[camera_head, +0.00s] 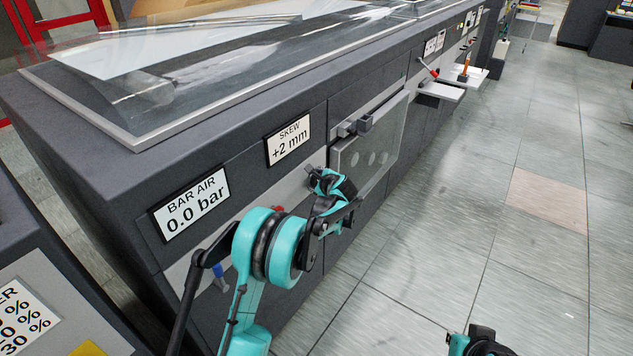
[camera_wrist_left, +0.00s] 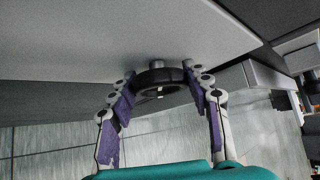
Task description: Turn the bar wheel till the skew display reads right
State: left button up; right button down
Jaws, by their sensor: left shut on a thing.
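The skew display (camera_head: 289,141) on the machine's front reads +2 mm. The bar wheel (camera_wrist_left: 158,77) is a dark round ring on a short stub on the pale panel in the left wrist view. My left gripper (camera_wrist_left: 160,84) has a finger on each side of the wheel and is shut on its rim. In the head view my left gripper (camera_head: 331,190) is at the panel below the skew display, and hides the wheel. Part of my right gripper (camera_head: 480,345) shows at the bottom edge, away from the machine; its fingers are not clear.
The bar air display (camera_head: 191,203) left of the skew display reads 0.0 bar. A grey latch (camera_head: 354,125) sticks out above a clear window (camera_head: 370,150) right of the wheel. Small shelves (camera_head: 441,91) jut out farther along. The tiled floor (camera_head: 440,230) on the right is clear.

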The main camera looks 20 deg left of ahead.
pick_arm(q)
jog(key=n+t+b, duration=0.1)
jog(key=n+t, duration=0.1)
jog(key=t, duration=0.1)
jog(key=shift+f, duration=0.15)
jog(key=n+t+y, duration=0.1)
jog(key=n+t, duration=0.2)
jog(key=t, duration=0.1)
jog(key=shift+n, duration=0.4)
jog(key=n+t+y, duration=0.1)
jog(key=n, duration=0.1)
jog(key=n+t+y, duration=0.1)
jog(key=n+y, duration=0.1)
jog(key=n, duration=0.1)
jog(key=shift+t, duration=0.3)
jog(key=n+y, duration=0.4)
jog(key=n, duration=0.1)
jog(key=shift+n+y, duration=0.4)
jog(key=shift+n, duration=0.4)
jog(key=o, duration=1.2)
jog(key=shift+c, duration=0.2)
